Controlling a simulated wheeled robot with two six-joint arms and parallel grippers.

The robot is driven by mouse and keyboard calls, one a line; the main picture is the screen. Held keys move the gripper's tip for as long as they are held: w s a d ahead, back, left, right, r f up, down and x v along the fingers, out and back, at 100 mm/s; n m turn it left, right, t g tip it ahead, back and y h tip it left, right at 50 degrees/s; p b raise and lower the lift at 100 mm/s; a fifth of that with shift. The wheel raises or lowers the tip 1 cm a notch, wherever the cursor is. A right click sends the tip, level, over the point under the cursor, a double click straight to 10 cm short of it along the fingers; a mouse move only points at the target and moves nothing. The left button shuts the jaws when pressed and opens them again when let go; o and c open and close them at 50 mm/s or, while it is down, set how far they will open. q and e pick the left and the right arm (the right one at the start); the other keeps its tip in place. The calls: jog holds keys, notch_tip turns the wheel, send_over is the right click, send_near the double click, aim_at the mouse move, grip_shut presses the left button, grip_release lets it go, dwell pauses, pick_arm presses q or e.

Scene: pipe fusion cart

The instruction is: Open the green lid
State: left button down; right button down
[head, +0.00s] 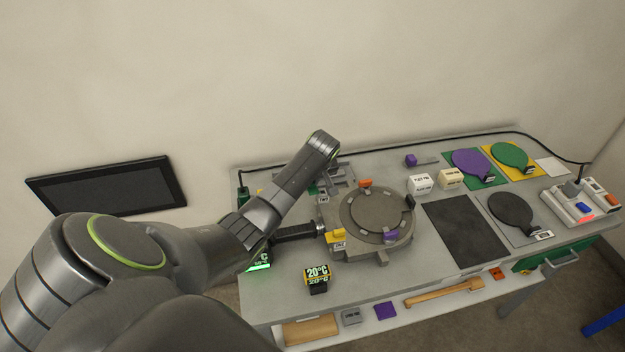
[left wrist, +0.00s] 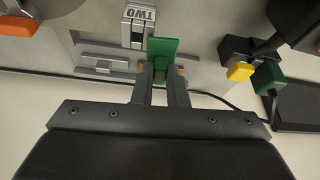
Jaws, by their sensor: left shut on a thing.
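A green tab (left wrist: 163,48), likely part of the green lid, stands between the fingertips of my left gripper (left wrist: 163,72) in the left wrist view. The fingers are shut on it. A grey block marked TWO (left wrist: 138,25) lies just beyond the tab, and a grey bracket (left wrist: 105,56) is beside it. In the head view my left arm reaches over the back left of the cart and its wrist hides the fingers. A little green (head: 312,188) shows beside the forearm there. How far the lid is open cannot be told. My right gripper is not in view.
A round grey fixture (head: 375,212) with orange, yellow and purple tabs stands right of the arm. A 20°C display (head: 317,278) is near the front edge. Purple (head: 472,163), green (head: 508,155) and black paddles (head: 511,210) lie at right. The dark mat (head: 462,233) is clear.

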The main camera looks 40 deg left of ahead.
pick_arm(q)
jog(key=shift+w+r, duration=0.1)
jog(key=c, duration=1.4)
grip_release()
jog(key=shift+c, duration=0.2)
